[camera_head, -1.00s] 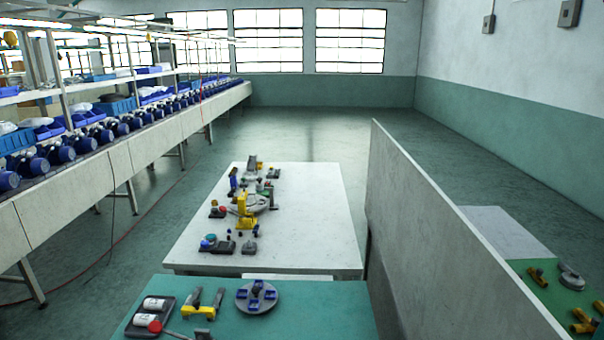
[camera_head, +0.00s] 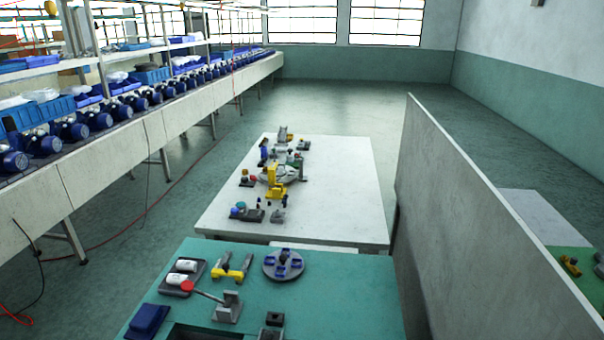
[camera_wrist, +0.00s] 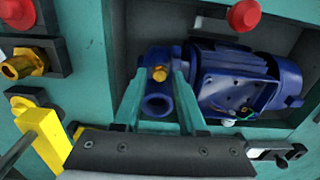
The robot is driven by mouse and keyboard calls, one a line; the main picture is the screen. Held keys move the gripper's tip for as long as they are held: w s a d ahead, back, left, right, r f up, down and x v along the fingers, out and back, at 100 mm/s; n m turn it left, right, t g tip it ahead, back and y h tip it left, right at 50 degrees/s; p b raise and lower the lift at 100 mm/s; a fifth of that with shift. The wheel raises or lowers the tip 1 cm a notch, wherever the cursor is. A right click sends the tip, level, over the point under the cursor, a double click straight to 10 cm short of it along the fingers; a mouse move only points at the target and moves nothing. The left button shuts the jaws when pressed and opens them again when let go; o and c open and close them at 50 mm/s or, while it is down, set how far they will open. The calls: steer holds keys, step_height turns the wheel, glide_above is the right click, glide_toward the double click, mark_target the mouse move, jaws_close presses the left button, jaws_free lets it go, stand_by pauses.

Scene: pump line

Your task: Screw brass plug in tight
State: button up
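In the wrist view a blue pump with its motor (camera_wrist: 235,80) lies on its side in a dark recess of a teal bench. The grey gripper body covers the bottom of the view. The head view does not show my gripper or the plug.
A larger brass hex fitting (camera_wrist: 24,62) sits in a dark holder at the left. Red knobs stand near the recess, one at its top edge (camera_wrist: 243,14). In the head view, a red-handled lever (camera_head: 205,292) and a round grey fixture (camera_head: 284,264) stand on the teal bench.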

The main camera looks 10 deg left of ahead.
steer(key=shift+r, duration=2.3)
step_height(320, 180, up, 2)
steer(key=n, duration=0.6)
steer(key=shift+n, duration=0.5)
step_height(320, 180, down, 7)
steer(key=shift+r, duration=0.2)
